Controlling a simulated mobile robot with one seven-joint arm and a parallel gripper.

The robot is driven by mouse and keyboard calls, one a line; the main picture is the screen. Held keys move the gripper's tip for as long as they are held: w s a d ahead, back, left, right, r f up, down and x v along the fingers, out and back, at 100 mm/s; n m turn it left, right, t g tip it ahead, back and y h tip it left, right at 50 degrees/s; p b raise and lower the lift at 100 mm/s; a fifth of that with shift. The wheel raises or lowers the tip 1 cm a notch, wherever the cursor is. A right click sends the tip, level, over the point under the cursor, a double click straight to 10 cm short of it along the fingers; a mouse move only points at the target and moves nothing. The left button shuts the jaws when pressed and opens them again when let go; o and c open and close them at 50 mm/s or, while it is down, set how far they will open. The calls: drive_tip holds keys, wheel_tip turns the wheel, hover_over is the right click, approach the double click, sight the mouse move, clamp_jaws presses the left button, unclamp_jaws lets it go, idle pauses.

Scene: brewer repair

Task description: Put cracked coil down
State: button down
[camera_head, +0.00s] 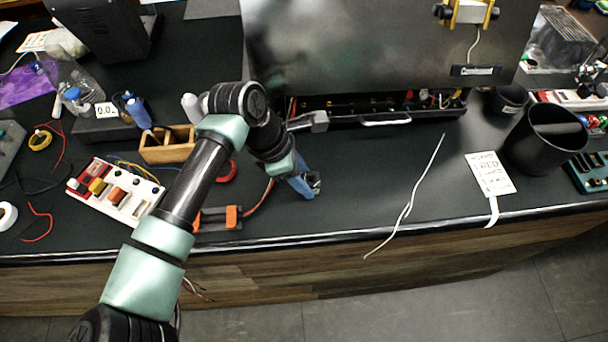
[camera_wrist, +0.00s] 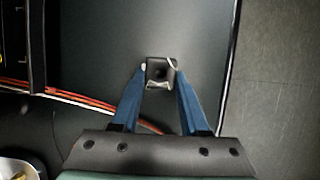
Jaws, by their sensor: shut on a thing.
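My gripper (camera_head: 307,190) has blue fingers and is low over the dark bench, near its front edge. It is shut on the cracked coil (camera_wrist: 161,76), a small dark block with a pale metal bit. The coil sits between the fingertips in the wrist view. In the head view the coil (camera_head: 316,181) is a small dark shape at the fingertips. I cannot tell whether it touches the bench (camera_head: 350,190). Any crack is too small to see.
The metal-fronted brewer (camera_head: 375,45) stands behind my gripper. A white stand with coloured parts (camera_head: 115,192), a wooden box (camera_head: 165,145) and an orange-and-black holder (camera_head: 218,218) are at left. A pale wire (camera_head: 405,208), a card (camera_head: 490,173) and a black bin (camera_head: 545,140) are at right.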

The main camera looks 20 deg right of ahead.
drive_tip(key=shift+c, duration=2.1)
unclamp_jaws()
drive_tip(key=shift+r+p, duration=0.2)
drive_tip(key=shift+p, duration=0.1)
drive_tip(key=b+v, duration=0.2)
drive_tip(key=v, duration=0.9)
drive_tip(key=shift+a+r, duration=0.25)
drive_tip(key=shift+r, duration=0.1)
drive_tip(key=shift+w+d, duration=0.1)
